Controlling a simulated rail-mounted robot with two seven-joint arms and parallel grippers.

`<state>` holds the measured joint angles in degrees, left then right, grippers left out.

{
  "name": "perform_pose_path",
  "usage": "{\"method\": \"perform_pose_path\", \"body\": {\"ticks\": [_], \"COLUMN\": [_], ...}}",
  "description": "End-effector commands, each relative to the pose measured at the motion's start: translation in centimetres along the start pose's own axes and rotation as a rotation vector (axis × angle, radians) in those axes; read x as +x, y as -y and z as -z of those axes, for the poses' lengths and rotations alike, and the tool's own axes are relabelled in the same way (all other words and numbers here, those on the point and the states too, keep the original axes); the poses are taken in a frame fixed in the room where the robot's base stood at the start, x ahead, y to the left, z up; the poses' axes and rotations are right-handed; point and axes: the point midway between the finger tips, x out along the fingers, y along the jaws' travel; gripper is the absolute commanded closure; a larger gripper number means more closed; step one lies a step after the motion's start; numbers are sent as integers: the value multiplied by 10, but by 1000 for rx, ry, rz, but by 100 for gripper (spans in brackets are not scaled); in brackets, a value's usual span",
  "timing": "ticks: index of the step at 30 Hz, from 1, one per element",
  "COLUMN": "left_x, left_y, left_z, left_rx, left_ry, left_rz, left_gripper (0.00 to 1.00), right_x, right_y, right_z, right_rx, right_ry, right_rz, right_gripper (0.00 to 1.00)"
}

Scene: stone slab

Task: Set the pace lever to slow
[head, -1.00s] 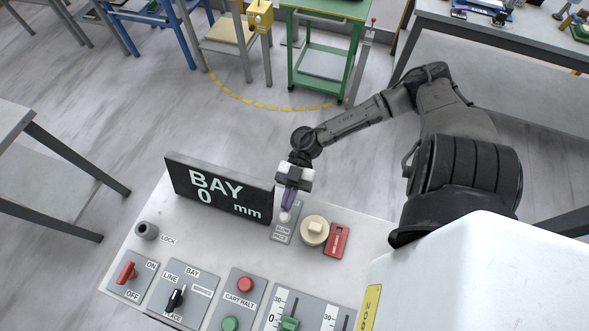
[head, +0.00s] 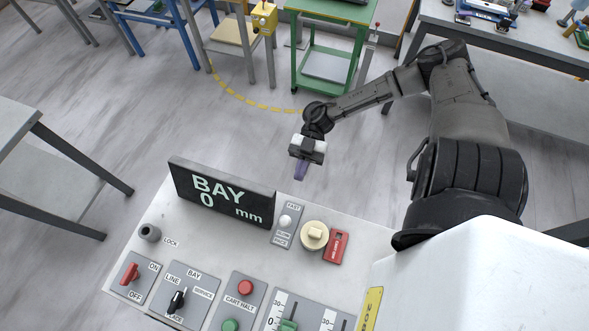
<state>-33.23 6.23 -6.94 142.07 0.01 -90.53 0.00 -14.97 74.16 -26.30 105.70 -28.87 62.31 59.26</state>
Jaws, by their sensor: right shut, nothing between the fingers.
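The pace lever (head: 285,221) has a round white knob on a small grey plate just right of the display. The plate reads FAST at its far end and SLOW and PACE at its near end. The knob shows between the FAST and SLOW words; from this steep angle I cannot tell for sure which way it leans. My right gripper (head: 300,174) is shut and empty, with purple fingers pointing down. It hangs beyond the far edge of the panel in the picture, apart from the lever. My left gripper is not in view.
The black display (head: 220,193) reading BAY 0 mm stands left of the lever. A cream knob (head: 314,236) and a red box (head: 335,247) sit right of it. Red button (head: 246,288), switches and sliders fill the nearer panel.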

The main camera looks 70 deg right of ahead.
Motion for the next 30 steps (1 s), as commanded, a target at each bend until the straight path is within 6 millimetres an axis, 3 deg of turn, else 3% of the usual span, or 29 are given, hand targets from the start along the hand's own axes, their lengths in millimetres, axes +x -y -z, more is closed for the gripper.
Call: {"method": "perform_pose_path", "body": {"ticks": [3, 10, 30], "left_x": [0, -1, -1], "left_y": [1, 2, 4], "left_z": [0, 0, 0], "left_rx": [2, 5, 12], "left_ry": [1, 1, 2], "left_rz": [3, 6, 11], "left_gripper": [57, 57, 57], "right_x": [-20, -40, -44], "right_y": [0, 0, 0], "right_z": [1, 3, 4], "right_rx": [1, 0, -1], "right_ry": [5, 2, 1], "right_rz": [-1, -1, -1], "right_gripper": [100, 100, 100]}}
